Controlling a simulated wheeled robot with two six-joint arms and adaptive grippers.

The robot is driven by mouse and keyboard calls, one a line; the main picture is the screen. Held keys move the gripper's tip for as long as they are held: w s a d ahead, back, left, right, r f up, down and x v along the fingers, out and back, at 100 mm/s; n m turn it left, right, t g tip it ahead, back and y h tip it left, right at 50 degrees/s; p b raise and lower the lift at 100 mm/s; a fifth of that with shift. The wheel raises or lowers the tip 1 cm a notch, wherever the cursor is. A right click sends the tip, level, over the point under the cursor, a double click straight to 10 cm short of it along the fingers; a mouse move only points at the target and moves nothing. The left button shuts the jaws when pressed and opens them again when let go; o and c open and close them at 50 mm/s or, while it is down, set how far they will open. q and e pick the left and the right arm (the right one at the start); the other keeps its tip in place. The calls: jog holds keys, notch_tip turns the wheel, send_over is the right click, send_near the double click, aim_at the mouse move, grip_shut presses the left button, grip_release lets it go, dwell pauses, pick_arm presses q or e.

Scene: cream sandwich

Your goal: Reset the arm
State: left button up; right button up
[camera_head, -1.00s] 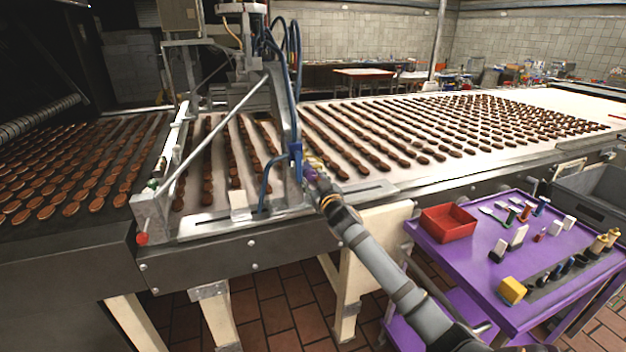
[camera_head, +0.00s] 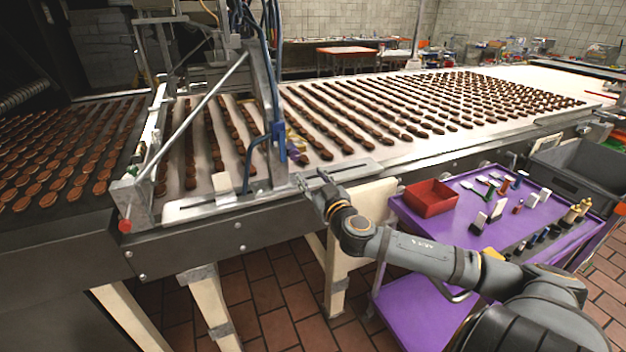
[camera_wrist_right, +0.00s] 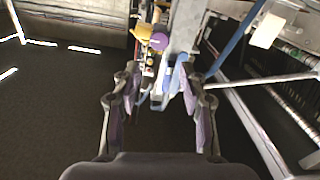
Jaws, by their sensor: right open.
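My right gripper (camera_head: 312,186) is at the near edge of the conveyor, in front of the metal frame. In the right wrist view the right gripper (camera_wrist_right: 155,100) has its two fingers spread apart with nothing between them. Beyond the fingers, a purple knob with yellow parts (camera_wrist_right: 158,41) and a blue part show on the machine. In the head view the purple and yellow fitting (camera_head: 296,152) sits on the machine frame, apart from my gripper. My left gripper is not in view.
The conveyor (camera_head: 470,146) carries many brown round biscuits. A purple cart (camera_head: 455,220) with a red bin (camera_head: 430,198) and small items stands at the right, partly behind my arm. A diagonal metal rod (camera_head: 195,112) and blue hoses are close to the machine frame.

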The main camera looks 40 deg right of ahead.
dwell(0.5)
